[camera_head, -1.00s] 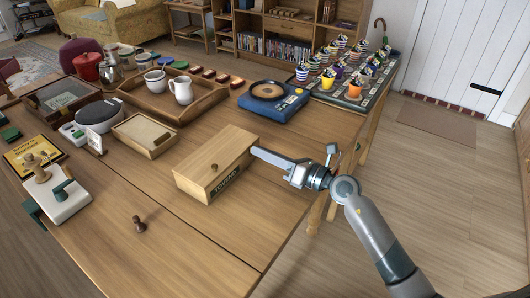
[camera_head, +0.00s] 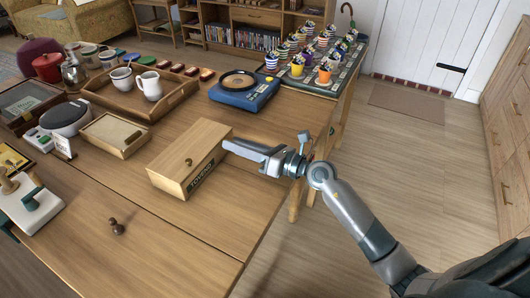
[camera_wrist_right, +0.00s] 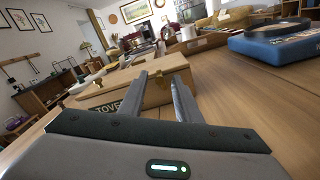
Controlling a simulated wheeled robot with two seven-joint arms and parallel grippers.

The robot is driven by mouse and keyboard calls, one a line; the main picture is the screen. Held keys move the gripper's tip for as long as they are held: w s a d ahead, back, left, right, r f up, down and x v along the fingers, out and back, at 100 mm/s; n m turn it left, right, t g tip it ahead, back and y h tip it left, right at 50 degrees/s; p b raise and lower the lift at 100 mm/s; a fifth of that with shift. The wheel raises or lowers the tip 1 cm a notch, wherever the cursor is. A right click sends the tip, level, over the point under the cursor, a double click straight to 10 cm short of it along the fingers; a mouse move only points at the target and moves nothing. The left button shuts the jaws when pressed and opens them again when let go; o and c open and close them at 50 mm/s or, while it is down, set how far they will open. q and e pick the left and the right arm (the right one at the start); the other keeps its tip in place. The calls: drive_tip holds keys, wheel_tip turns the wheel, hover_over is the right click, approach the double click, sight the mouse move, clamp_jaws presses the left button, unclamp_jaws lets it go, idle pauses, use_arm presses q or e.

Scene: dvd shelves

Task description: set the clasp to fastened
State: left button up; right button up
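A light wooden box (camera_head: 188,158) with a small knob on its lid and a dark name label on its front stands near the table's front edge. In the right wrist view the box (camera_wrist_right: 150,88) lies just beyond the fingers. My left gripper is not in view.
A blue record-player-like device (camera_head: 245,92) and a tray (camera_head: 140,98) with a jug stand behind the box. A shallow wooden case (camera_head: 114,135) is to its left. A small brown knob-shaped piece (camera_head: 117,228) lies in front. The tabletop between is mostly clear.

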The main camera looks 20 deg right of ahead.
drive_tip(key=b+v, duration=0.1)
drive_tip(key=v, duration=0.8)
drive_tip(key=shift+f, duration=0.15)
drive_tip(key=b+v, duration=0.1)
drive_tip(key=v, duration=0.5)
drive_tip(key=shift+s+d+b, duration=0.15)
drive_tip(key=shift+d+b, duration=0.1)
drive_tip(key=shift+b, duration=0.05)
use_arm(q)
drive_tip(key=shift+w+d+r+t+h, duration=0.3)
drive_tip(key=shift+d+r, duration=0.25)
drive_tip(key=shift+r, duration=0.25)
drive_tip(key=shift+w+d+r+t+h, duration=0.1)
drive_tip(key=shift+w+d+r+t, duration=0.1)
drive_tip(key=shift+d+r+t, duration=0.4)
use_arm(e)
drive_tip(key=shift+v, duration=0.8)
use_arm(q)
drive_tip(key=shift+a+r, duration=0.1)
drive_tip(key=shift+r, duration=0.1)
